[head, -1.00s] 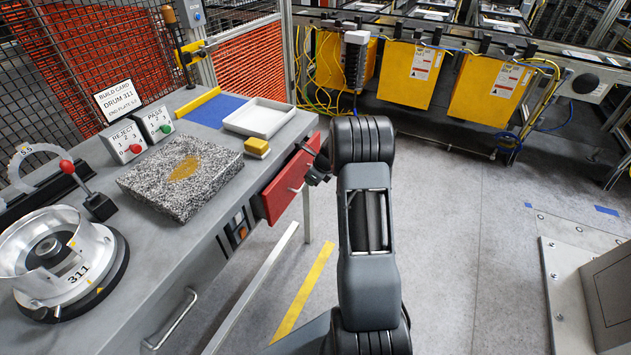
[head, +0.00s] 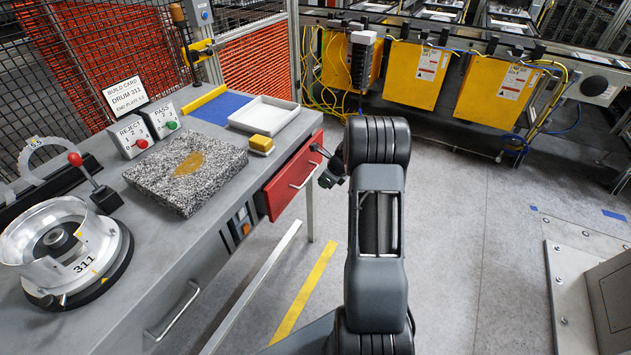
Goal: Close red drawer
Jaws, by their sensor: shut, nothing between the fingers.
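The red drawer (head: 283,192) is at the far right end of the grey workbench's front. Its front stands out a little from the bench, so it looks partly open. My gripper (head: 321,164) is just right of the drawer front, near the handle. It is shut and empty. It looks apart from the drawer, but I cannot tell the exact gap. My arm hides the floor behind it.
The workbench (head: 225,185) carries a granite block (head: 160,188), a white tray (head: 290,108), a yellow sponge-like block (head: 261,143) and a metal drum (head: 60,250). A lower grey drawer handle (head: 175,312) sticks out. The floor (head: 450,250) right of my arm is clear.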

